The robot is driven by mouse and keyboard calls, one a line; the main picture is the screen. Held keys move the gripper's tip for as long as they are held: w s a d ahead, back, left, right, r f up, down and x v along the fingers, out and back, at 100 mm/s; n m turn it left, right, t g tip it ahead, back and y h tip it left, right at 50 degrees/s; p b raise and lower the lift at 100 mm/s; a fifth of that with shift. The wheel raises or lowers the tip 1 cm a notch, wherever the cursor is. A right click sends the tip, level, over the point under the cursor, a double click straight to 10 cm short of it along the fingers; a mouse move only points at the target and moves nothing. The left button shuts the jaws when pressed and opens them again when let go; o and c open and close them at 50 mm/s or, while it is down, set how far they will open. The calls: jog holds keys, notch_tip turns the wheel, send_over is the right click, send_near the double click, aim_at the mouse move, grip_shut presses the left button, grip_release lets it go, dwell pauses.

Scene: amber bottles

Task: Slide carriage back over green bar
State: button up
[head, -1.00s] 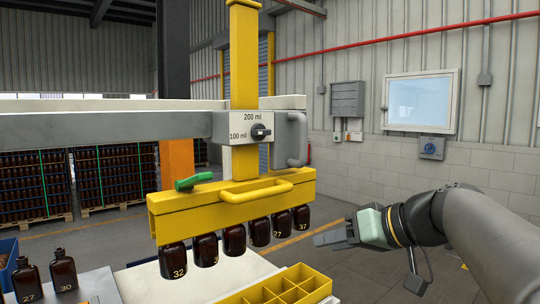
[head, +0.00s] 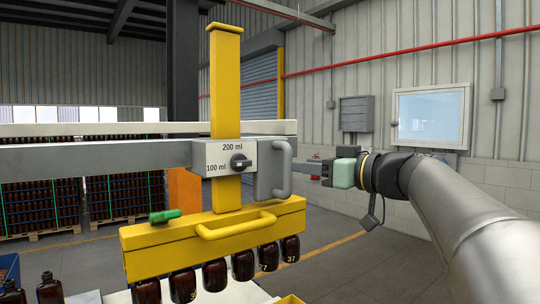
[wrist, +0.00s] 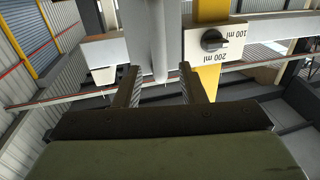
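The carriage (head: 267,170) is a grey block with a white 100 ml/200 ml dial plate on a grey horizontal beam (head: 100,159). A yellow post (head: 226,90) passes through it, with a yellow gripping head (head: 170,248) below holding several amber bottles (head: 243,265). A grey vertical handle (head: 287,170) is on the carriage's right side. A small green bar-like lever (head: 165,215) sits on top of the yellow head, at left. My gripper (head: 308,169) is just right of the handle. In the wrist view its fingers (wrist: 160,76) are apart, with the handle's end (wrist: 160,68) at or between their tips; contact is unclear.
Amber bottles (head: 48,287) stand at the lower left. The corner of a yellow divided crate (head: 290,299) shows at the bottom edge. Strapped bottle pallets (head: 120,195) stand behind at left. The floor right of the yellow head is open.

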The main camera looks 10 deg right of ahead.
aim_at(287, 185)
jog(key=p+x, duration=0.1)
jog(key=x, duration=0.5)
jog(key=shift+w+p, duration=0.1)
jog(key=shift+p, duration=0.3)
grip_shut()
